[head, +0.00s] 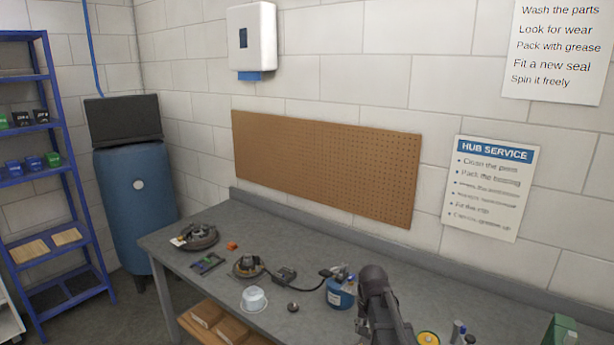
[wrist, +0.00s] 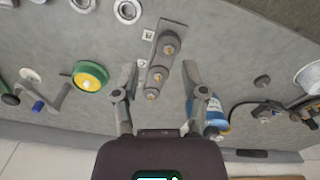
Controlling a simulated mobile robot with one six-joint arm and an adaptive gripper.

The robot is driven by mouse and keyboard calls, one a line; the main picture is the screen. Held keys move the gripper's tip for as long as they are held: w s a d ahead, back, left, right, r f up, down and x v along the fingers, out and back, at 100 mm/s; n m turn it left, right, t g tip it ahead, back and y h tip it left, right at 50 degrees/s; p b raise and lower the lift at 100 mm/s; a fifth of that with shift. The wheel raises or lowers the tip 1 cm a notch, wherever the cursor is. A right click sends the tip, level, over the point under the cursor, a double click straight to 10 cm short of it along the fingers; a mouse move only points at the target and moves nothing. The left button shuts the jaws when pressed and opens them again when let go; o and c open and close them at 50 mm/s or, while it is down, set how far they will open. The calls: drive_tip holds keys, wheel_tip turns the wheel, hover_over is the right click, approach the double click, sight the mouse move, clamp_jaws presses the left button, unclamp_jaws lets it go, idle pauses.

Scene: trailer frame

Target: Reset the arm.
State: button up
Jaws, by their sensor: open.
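My gripper (wrist: 159,68) is open in the wrist view, its two fingers spread apart with nothing held. A grey bar with three brass-coloured studs (wrist: 172,28) shows between and beyond the fingers, over the grey bench top; I cannot tell how far below the fingertips it is. In the head view my dark arm (head: 377,300) stands over the front right of the workbench (head: 330,312), and my fingers are not visible there. A blue container (wrist: 216,122) is close to the right finger in the wrist view.
A blue can (head: 341,293) stands left of my arm, with a clear cup (head: 254,299) and hub parts (head: 198,237) farther left. The wall with a pegboard (head: 325,165) rises behind the bench.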

drive_tip(key=s+f+n+b, duration=0.3)
drive_tip(key=s+f, duration=0.1)
drive_tip(key=s, duration=1)
drive_tip(key=shift+f+b, duration=0.35)
